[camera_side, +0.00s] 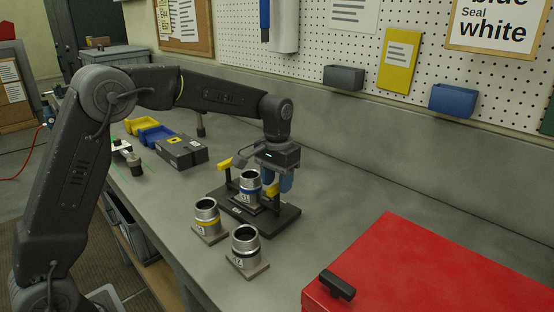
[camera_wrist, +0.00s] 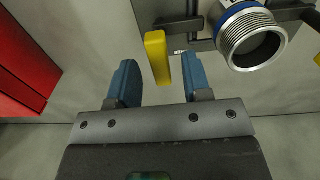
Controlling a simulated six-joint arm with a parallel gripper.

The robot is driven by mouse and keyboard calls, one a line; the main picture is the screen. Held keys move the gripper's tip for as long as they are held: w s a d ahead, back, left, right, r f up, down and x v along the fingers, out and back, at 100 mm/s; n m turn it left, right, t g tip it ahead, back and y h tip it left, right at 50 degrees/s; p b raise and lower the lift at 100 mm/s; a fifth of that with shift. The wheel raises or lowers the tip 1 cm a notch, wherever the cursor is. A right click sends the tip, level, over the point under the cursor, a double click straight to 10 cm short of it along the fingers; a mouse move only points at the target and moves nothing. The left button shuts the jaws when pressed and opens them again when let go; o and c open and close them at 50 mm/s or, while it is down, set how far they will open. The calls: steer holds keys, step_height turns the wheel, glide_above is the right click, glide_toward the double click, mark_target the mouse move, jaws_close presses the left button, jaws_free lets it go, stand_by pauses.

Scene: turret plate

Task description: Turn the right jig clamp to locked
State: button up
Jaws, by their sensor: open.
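The dark jig plate (camera_side: 272,222) lies on the bench and holds a metal turret with a blue ring (camera_side: 249,187). The left clamp's yellow handle (camera_side: 224,165) shows at the jig's left side. The right clamp's yellow handle (camera_wrist: 157,57) shows in the wrist view, between the blue fingertips of my gripper (camera_wrist: 159,78), with a gap on each side. The turret's threaded top (camera_wrist: 252,40) is right of the fingers in the wrist view.
A yellow-ringed turret (camera_side: 207,216) and a white-ringed turret (camera_side: 245,244) stand on small plates in front of the jig. A red box (camera_side: 430,265) with a black handle is at the right front. Dark boxes and small bins (camera_side: 156,135) stand at the left. Bench right of the jig is clear.

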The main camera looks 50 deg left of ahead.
step_height(320, 180, up, 13)
stand_by(0.3)
steer(key=shift+r, duration=0.1)
steer(key=s+d+r+t, duration=0.1)
steer(key=s+r+t, duration=0.15)
steer(key=s, duration=1.05)
steer(key=s+f+t, duration=0.1)
steer(key=s+f, duration=0.3)
steer(key=s, duration=0.3)
steer(key=s+d+f+m+t, duration=0.1)
steer(key=s+f+t, duration=0.1)
steer(key=s+f, duration=0.3)
steer(key=s, duration=0.3)
steer(key=shift+d+f, duration=0.1)
